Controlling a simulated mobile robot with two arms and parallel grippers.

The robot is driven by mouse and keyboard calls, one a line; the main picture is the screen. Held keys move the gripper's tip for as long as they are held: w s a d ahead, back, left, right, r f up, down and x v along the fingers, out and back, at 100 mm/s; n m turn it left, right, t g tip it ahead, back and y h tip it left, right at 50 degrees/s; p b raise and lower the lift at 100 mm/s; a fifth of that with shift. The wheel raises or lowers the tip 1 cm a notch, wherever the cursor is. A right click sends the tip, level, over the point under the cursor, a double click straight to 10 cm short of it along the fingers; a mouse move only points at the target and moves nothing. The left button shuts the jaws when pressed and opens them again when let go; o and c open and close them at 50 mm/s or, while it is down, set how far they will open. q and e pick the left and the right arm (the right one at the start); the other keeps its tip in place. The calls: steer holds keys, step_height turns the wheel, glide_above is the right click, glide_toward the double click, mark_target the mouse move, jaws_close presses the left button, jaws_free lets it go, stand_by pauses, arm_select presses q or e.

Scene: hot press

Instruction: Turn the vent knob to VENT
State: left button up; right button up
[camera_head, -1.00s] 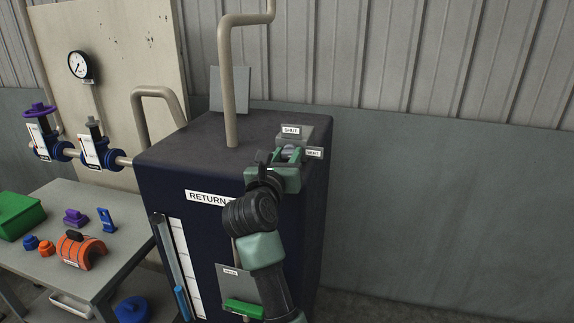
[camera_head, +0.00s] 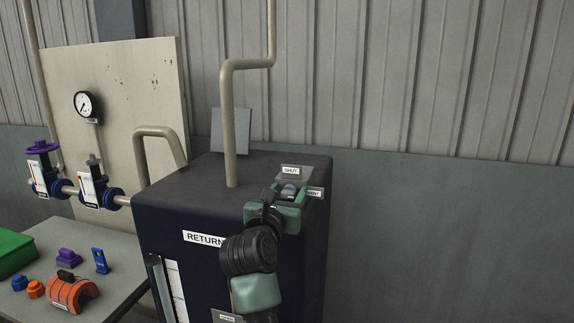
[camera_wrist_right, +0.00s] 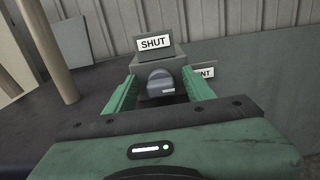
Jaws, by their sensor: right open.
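The vent knob (camera_wrist_right: 160,82) is a grey knob on a small block on top of the dark tank. In the head view the knob (camera_head: 289,191) is partly framed by my gripper. A SHUT label (camera_wrist_right: 154,42) stands behind it and a VENT label (camera_wrist_right: 204,72), partly covered, is to its right. My right gripper (camera_wrist_right: 160,90) is open, with one green finger on each side of the knob; I cannot tell whether either touches it. It also shows in the head view (camera_head: 288,196). My left gripper is not in view.
The dark tank (camera_head: 160,215) carries a bent pipe (camera_head: 229,125) left of the knob. A grey wall (camera_head: 430,210) stands behind. A table (camera_head: 85,240) at left holds a green box and several small parts. Right of the tank is free.

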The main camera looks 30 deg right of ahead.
mark_target(287, 193)
step_height(287, 193, up, 20)
steer(key=b, duration=0.2)
steer(key=shift+f, duration=0.25)
